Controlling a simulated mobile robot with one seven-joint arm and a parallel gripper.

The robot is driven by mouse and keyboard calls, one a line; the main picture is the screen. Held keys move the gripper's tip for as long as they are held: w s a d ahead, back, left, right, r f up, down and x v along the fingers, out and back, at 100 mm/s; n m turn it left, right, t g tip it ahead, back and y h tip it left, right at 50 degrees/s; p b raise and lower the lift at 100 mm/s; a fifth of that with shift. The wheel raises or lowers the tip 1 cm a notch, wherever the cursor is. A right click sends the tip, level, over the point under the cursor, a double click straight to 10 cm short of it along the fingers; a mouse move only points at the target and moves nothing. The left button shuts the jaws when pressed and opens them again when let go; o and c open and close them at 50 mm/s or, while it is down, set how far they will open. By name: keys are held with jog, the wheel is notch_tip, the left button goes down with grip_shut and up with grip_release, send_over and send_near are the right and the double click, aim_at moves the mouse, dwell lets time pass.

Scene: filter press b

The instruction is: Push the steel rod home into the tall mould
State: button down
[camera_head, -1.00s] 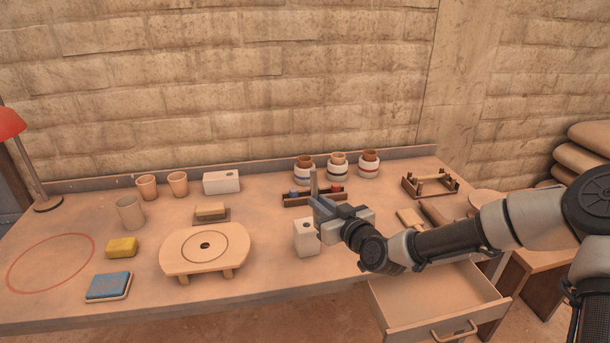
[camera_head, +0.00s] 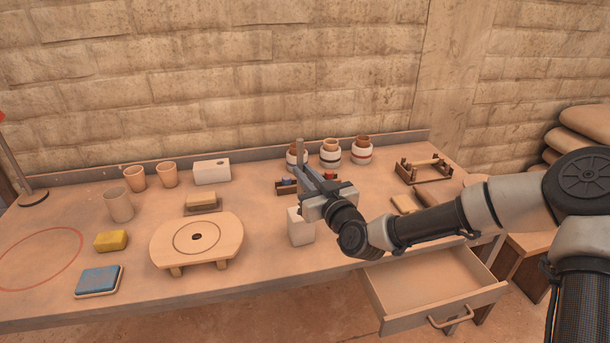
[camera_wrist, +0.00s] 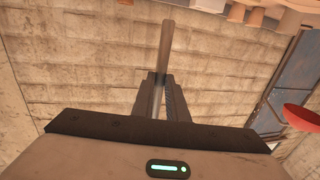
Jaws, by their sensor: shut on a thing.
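The steel rod (camera_head: 300,154) is a slim grey bar standing about upright in my gripper (camera_head: 303,178). My gripper is shut on it, and its upper part sticks out above the fingers. In the wrist view the rod (camera_wrist: 166,48) runs between the two dark fingertips (camera_wrist: 160,78). The tall mould (camera_head: 300,230) is a pale upright block near the table's front, just below my gripper in the head view. My gripper covers part of its top and the rod's lower end, so I cannot tell whether the rod is in its hole.
A low pale block with a hole (camera_head: 212,171) lies at the back. A round wooden stand (camera_head: 197,262) is left of the tall mould. An open drawer (camera_head: 430,290) juts out at front right.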

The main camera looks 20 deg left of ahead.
jog(key=shift+f+b, duration=1.85)
jog(key=shift+f, duration=0.45)
jog(key=shift+b, duration=0.75)
jog(key=shift+f+b, duration=2.3)
jog(key=shift+f, duration=0.1)
jog(key=shift+f+b, duration=0.55)
jog(key=shift+f, duration=0.6)
jog(key=c, duration=1.7)
grip_release()
jog(key=shift+r, duration=0.1)
jog(key=shift+o, duration=0.2)
jog(key=p+v, duration=0.2)
jog(key=v, duration=1.5)
jog(key=shift+d, duration=0.3)
